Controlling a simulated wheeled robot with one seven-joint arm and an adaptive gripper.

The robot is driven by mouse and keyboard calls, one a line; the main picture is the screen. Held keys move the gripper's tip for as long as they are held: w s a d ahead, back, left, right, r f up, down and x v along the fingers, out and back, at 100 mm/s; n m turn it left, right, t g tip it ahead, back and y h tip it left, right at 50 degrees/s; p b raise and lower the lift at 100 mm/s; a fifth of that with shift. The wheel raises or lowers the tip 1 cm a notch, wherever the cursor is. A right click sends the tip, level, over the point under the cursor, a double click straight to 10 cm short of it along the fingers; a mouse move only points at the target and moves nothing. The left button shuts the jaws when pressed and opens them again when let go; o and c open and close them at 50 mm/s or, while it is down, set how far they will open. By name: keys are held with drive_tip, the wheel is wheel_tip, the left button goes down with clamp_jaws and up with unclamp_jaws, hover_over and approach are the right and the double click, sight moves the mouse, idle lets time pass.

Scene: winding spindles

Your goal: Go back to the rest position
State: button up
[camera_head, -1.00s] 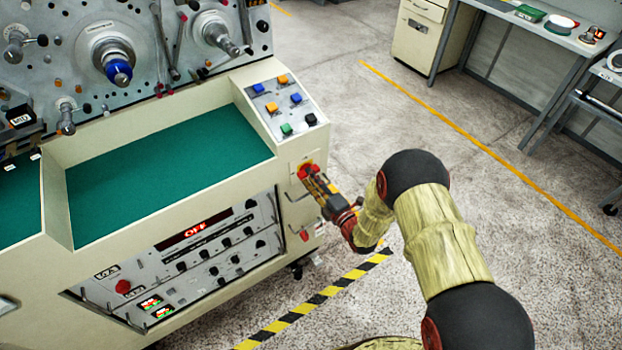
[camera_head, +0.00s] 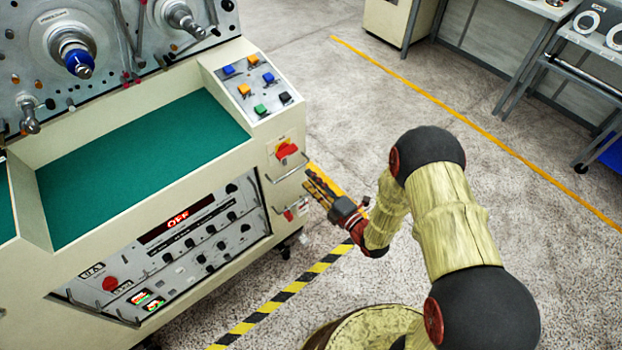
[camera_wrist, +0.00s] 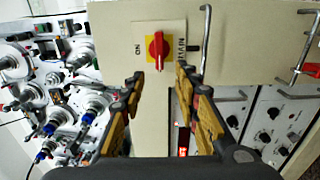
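My gripper (camera_head: 316,180) is held beside the front right corner of the cream winding machine (camera_head: 130,330). In the wrist view its two fingers (camera_wrist: 161,80) are apart with nothing between them. A red rotary switch on a yellow plate (camera_head: 286,150) sits on the machine's end panel. In the wrist view the switch (camera_wrist: 158,50) is just beyond the fingertips, with a visible gap. The machine's red display (camera_head: 178,218) appears to read OFF.
Metal handles (camera_head: 288,168) stick out from the panel near the gripper. A button panel (camera_head: 258,84) is above the switch. Desks (camera_head: 525,18) stand at the back right. The floor to the right is open, with a yellow line (camera_head: 470,125).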

idle(0.4)
drive_tip(key=s+d+f+m+g+h, duration=0.2)
drive_tip(key=d+f+m+g+h, duration=0.15)
drive_tip(key=f, duration=0.35)
drive_tip(key=s+d+f+m+g+h, duration=0.2)
drive_tip(key=f+m, duration=0.3)
drive_tip(key=f, duration=0.3)
drive_tip(key=s+d+r+m+g+h, duration=0.4)
drive_tip(key=d+m+g, duration=0.15)
drive_tip(key=d, duration=0.25)
drive_tip(key=s+r+m, duration=0.3)
drive_tip(key=s+r, duration=0.3)
drive_tip(key=r, duration=0.7)
drive_tip(key=s+r+m+t, duration=0.1)
drive_tip(key=s+r+m, duration=0.3)
drive_tip(key=r, duration=1)
drive_tip(key=s+r+m, duration=0.4)
drive_tip(key=s+r, duration=0.5)
drive_tip(key=r, duration=0.4)
drive_tip(key=shift+a+r+t, duration=0.25)
drive_tip(key=shift+r+t, duration=0.05)
drive_tip(key=shift+r, duration=0.05)
drive_tip(key=shift+s+h, duration=0.1)
drive_tip(key=shift+h, duration=0.15)
